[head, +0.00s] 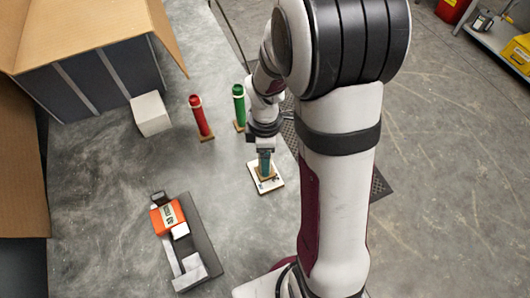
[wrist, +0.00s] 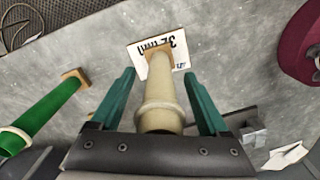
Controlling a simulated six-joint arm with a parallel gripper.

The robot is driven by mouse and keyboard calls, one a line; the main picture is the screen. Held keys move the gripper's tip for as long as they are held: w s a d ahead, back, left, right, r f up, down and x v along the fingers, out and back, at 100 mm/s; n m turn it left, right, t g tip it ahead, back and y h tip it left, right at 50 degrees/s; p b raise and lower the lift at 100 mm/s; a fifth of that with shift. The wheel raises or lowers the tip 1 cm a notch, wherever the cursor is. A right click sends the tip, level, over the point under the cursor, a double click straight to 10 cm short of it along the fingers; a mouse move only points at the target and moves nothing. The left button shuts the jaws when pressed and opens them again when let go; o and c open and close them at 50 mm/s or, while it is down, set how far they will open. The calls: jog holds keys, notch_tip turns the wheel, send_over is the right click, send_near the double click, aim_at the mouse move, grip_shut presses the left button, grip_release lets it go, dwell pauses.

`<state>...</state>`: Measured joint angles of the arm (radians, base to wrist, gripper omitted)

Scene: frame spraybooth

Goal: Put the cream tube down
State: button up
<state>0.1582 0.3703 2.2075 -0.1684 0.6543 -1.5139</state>
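The cream tube (wrist: 162,92) has a raised ring and a square tan foot (wrist: 159,60). In the wrist view it runs between the two teal fingers of my gripper (wrist: 161,80), with a visible gap on each side. My gripper is open around the tube, not touching it as far as I can see. The foot is over the white plate with black lettering (wrist: 138,49) and appears to rest on it. In the head view my gripper (head: 265,162) points down over the white plate (head: 275,186), and the fingers mostly hide the tube.
A green tube (head: 239,104) and a red tube (head: 199,117) stand close by on tan feet. A white block (head: 151,114) and a cardboard box (head: 85,30) are farther left. An orange-topped item (head: 167,217) lies on a dark grey piece at front left. Floor between is clear.

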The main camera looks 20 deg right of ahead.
notch_tip(320, 180, up, 12)
jog(key=shift+f, duration=0.1)
jog(key=shift+s+a+r+m, duration=0.35)
jog(key=shift+s+r+m, duration=0.15)
jog(key=shift+s, duration=0.05)
jog(key=s+a+m+y, duration=0.1)
jog(key=s+a+m, duration=0.3)
jog(key=s+m, duration=0.4)
jog(key=s+a+m, duration=0.3)
jog(key=s+m, duration=0.6)
jog(key=m, duration=0.1)
jog(key=shift+a+r+y, duration=0.35)
jog(key=shift+y, duration=0.05)
